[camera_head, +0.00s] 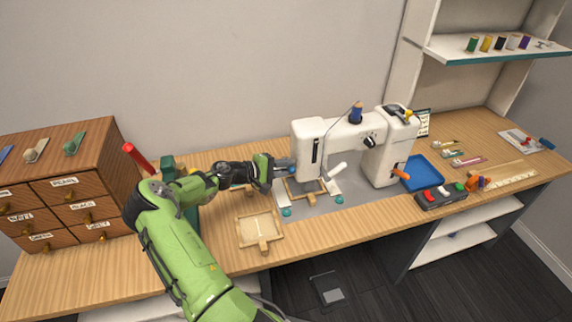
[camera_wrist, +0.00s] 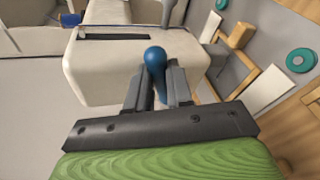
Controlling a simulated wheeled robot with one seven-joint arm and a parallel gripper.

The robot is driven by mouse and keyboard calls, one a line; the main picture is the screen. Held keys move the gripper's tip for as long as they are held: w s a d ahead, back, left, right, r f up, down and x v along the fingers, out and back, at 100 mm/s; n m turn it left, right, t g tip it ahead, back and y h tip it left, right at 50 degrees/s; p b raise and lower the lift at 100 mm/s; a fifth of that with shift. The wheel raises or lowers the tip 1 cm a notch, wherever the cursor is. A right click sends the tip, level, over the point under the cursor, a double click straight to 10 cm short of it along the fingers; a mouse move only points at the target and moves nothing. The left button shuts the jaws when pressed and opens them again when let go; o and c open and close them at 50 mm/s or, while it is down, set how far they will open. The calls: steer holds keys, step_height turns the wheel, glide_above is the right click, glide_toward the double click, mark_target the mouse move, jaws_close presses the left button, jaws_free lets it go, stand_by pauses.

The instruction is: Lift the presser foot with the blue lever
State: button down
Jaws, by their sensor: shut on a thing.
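The white sewing machine (camera_head: 308,138) stands on the wooden bench, and its head end (camera_wrist: 95,68) fills the upper part of the wrist view. The blue lever (camera_wrist: 155,60) shows its rounded knob between my gripper's two dark fingers. My gripper (camera_wrist: 160,88) is shut on the lever, close against the end of the machine head. In the head view my gripper (camera_head: 283,171) reaches the machine's left side from the left, and the lever is a small blue spot (camera_head: 292,169) there. The presser foot cannot be made out in either view.
A wooden frame (camera_head: 302,196) lies under the machine head, and another frame (camera_head: 243,231) lies in front of my arm. A drawer cabinet (camera_head: 55,166) stands at the left. A blue tray (camera_head: 438,174) and a control box (camera_head: 432,200) lie right of the machine.

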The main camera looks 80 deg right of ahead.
steer(key=shift+w+d+r+n+y+p, duration=0.2)
steer(key=shift+r+n+y+p, duration=0.15)
steer(key=shift+n+p, duration=0.2)
steer(key=shift+w+d+r+n+y+p, duration=0.15)
steer(key=shift+r+n+y+p, duration=0.1)
steer(key=shift+r+n+p, duration=0.25)
steer(key=shift+s+f+g, duration=0.1)
steer(key=shift+g, duration=0.2)
steer(key=c, duration=1)
jaws_free()
steer(key=v, duration=1.5)
steer(key=shift+w+a+r, duration=0.15)
steer(key=shift+w+r, duration=0.1)
steer(key=shift+w, duration=0.05)
